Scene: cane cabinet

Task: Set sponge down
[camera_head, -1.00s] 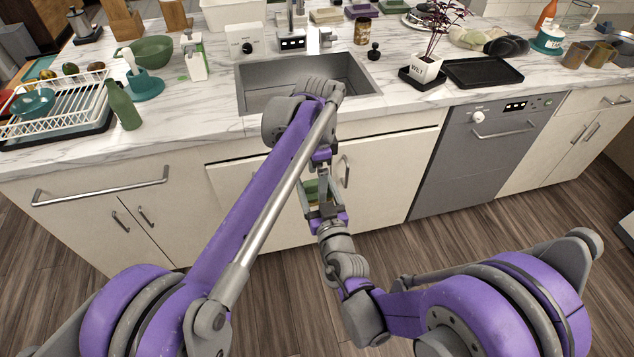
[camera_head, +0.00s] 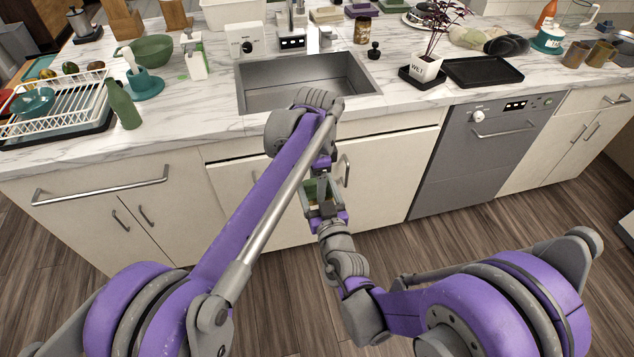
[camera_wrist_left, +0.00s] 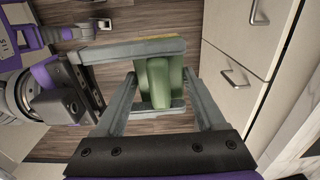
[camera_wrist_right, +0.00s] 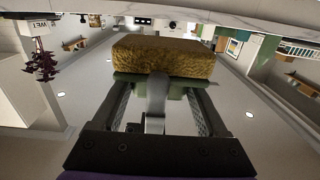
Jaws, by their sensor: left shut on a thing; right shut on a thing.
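The sponge shows a rough yellow block on a green part in the right wrist view (camera_wrist_right: 162,58). Its green part fills the space between the fingers in the left wrist view (camera_wrist_left: 160,82). In the head view only a small green patch of the sponge (camera_head: 311,188) shows, in front of the cabinet below the sink. My left gripper (camera_wrist_left: 168,88) is shut on the sponge. My right gripper (camera_wrist_right: 160,88) is shut on it too, from another side. The two grippers meet at the sponge, and their fingers partly hide it.
A grey sink (camera_head: 305,82) is set in the marble counter (camera_head: 190,115) above the grippers. A dish rack (camera_head: 60,105) and green bottle (camera_head: 123,106) stand left. A potted plant (camera_head: 427,68) and black tray (camera_head: 483,72) stand right. The cabinet door (camera_head: 385,180) is close behind the grippers.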

